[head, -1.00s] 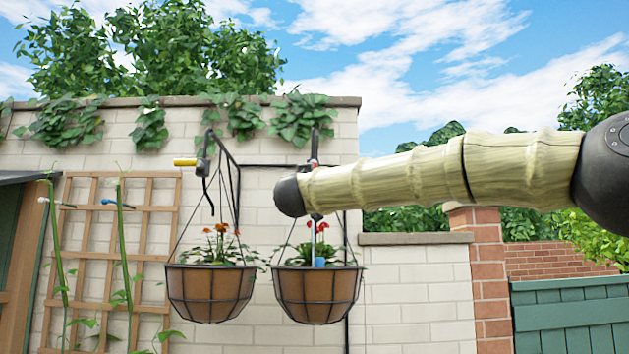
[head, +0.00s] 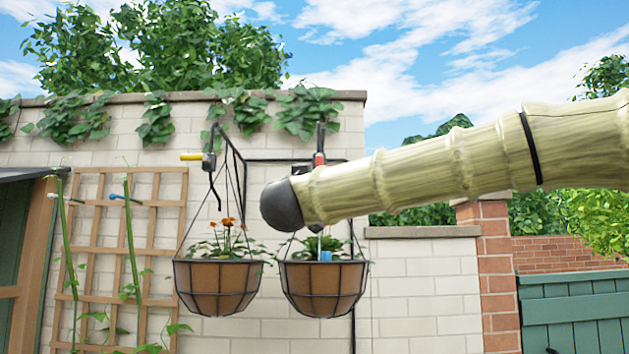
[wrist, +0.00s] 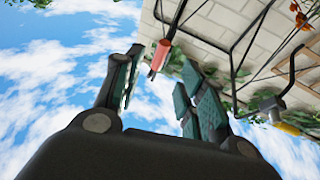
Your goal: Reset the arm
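My gripper (wrist: 158,85) shows in the wrist view with its two dark fingers with teal pads spread apart and nothing between them. It points up toward sky and the top of the wall. A red-handled tool (wrist: 160,55) on the right bracket shows beyond the fingertips, apart from them. My arm (head: 420,172), pale and bamboo-patterned with a dark rounded end, reaches in from the right in the head view. Its end covers part of the right hanging basket's hangers and flowers. The gripper itself is not visible in the head view.
Two hanging baskets, left (head: 217,290) and right (head: 323,290), hang before a pale block wall (head: 420,290). A yellow-handled tool (head: 190,157) sits on the left bracket. A wooden trellis (head: 150,240) stands at left. A green gate (head: 575,318) stands at lower right.

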